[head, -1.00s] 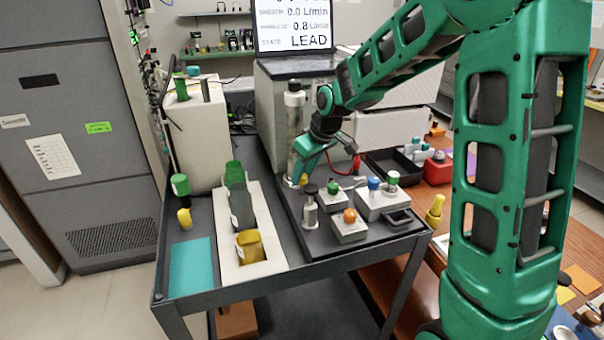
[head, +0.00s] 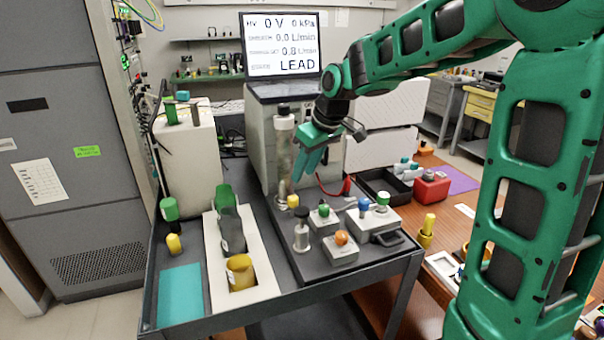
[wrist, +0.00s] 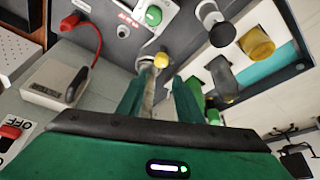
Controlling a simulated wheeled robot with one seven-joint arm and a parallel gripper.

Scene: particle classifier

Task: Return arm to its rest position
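My gripper (head: 308,166) hangs in the head view just right of the clear upright column (head: 284,150), its teal fingers pointing down. In the wrist view its two fingers (wrist: 158,98) stand apart with nothing held between them. A yellow knob (head: 293,201) sits near the column's foot, below and apart from the fingertips. In the wrist view the yellow knob (wrist: 161,60) shows beyond the gap between the fingers. My green arm reaches in from the upper right of the head view, bent at the elbow.
A cart (head: 215,311) holds a white rack (head: 263,283) with bottles, and control boxes with green, orange and blue knobs (head: 341,238). A screen (head: 283,45) reading LEAD stands behind. A black tray (head: 372,190) and red box (head: 431,188) lie right of the gripper.

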